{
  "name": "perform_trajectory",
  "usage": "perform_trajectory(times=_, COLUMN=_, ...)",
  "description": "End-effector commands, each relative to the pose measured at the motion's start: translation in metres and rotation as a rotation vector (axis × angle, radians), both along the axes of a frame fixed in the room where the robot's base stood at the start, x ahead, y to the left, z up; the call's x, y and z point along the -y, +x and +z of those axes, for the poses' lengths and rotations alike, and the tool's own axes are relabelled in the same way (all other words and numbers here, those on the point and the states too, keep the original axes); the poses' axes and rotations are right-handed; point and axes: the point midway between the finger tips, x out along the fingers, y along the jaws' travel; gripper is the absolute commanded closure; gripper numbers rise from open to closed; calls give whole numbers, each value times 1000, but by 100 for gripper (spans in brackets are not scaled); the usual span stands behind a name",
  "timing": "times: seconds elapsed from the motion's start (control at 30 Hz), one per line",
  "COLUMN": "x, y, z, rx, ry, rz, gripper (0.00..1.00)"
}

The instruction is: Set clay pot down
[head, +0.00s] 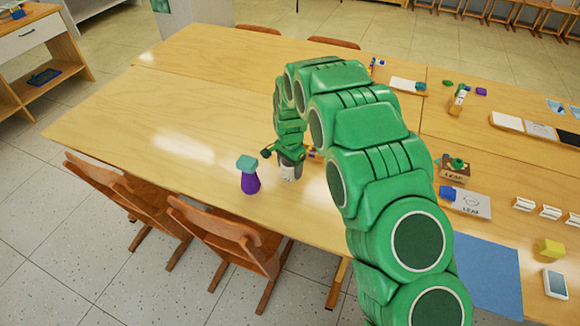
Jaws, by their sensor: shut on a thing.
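My gripper (289,160) points down over the near edge of the long wooden table, at the end of my green arm. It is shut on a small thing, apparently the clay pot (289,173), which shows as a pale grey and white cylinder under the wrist. The wrist hides its upper part, and the fingers are too small to make out. I cannot tell whether its base touches the table. A purple flared vessel (250,183) with a teal block-like top stands upright just left of my gripper, apart from it.
The wooden table (185,110) is bare to the left of the purple vessel. An orange and blue item (313,154) lies just right of my gripper. Wooden chairs (225,237) stand along the near edge.

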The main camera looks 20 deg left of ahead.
Motion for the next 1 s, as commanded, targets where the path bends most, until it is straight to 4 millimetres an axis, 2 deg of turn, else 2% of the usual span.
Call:
perform_trajectory(times=0.23, x=0, y=0, z=-3, rx=0, ry=0, rz=0, gripper=65)
perform_trajectory(times=0.27, x=0, y=0, z=-3, rx=0, ry=0, rz=0, gripper=26)
perform_trajectory(times=0.4, x=0, y=0, z=-3, rx=0, ry=0, rz=0, gripper=5)
perform_trajectory(times=0.77, x=0, y=0, z=-1, rx=1, ry=0, rz=0, gripper=5)
perform_trajectory(times=1.0, x=0, y=1, z=16, rx=3, ry=1, rz=0, gripper=5)
